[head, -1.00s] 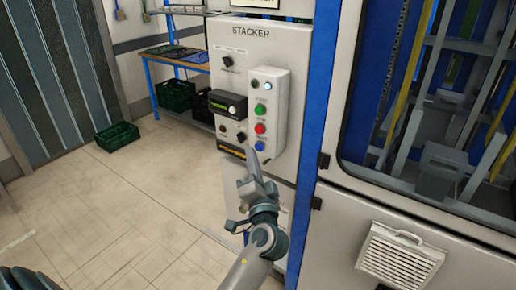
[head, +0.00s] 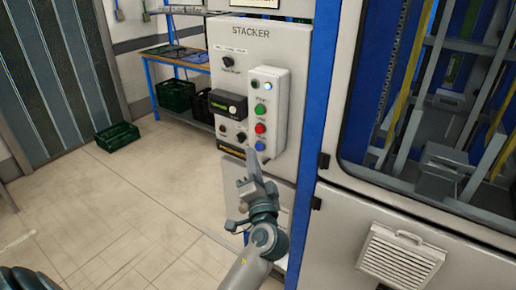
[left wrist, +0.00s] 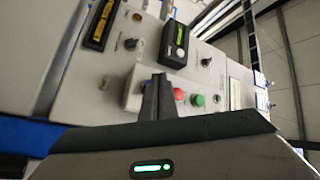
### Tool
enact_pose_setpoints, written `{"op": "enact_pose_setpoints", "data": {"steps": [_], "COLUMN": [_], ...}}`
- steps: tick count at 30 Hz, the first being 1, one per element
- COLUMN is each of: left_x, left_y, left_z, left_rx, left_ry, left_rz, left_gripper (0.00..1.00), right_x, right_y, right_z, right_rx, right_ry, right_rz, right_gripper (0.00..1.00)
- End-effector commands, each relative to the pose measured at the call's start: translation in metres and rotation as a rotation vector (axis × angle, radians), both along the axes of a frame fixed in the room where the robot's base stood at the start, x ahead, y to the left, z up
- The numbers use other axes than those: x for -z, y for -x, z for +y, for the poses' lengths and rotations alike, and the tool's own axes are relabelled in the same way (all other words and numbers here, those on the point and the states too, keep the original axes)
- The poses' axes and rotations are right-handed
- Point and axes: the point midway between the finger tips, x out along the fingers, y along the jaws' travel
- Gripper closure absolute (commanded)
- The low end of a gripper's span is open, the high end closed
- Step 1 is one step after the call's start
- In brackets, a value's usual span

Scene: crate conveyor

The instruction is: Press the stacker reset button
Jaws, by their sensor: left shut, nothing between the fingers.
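The STACKER panel (head: 232,70) carries a raised button box (head: 283,90). On it, from top to bottom, are a white lit lamp or button (head: 268,86), a green button (head: 260,109), a red button (head: 260,128) and a blue button (head: 260,146). The small labels cannot be read, so I cannot tell which is the reset. My left gripper (head: 252,156) is shut and empty, its fingertips just below and left of the blue button; contact cannot be judged. In the left wrist view the fingers (left wrist: 157,97) stand beside the red button (left wrist: 178,94) and largely cover the blue one. My right gripper is not seen.
A black device (head: 228,104) sticks out left of the button box, with a black knob (head: 242,137) below it. A blue cabinet post (head: 316,120) and windowed machine stand to the right. A green crate (head: 118,137) lies on the open floor at left.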

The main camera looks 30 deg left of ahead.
Motion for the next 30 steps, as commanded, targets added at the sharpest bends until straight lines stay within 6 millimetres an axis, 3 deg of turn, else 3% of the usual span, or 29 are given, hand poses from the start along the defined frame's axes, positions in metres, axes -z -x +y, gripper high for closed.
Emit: {"op": "enact_pose_setpoints", "data": {"steps": [30], "left_x": [0.0000], "left_y": [-0.0099], "left_z": [-0.0007], "left_rx": [0.000], "left_ry": [0.000], "left_rz": [0.000], "left_gripper": [1.00], "right_x": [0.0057], "right_y": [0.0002], "right_z": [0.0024], "right_rx": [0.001], "right_ry": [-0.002], "right_rz": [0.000], "right_gripper": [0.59]}}
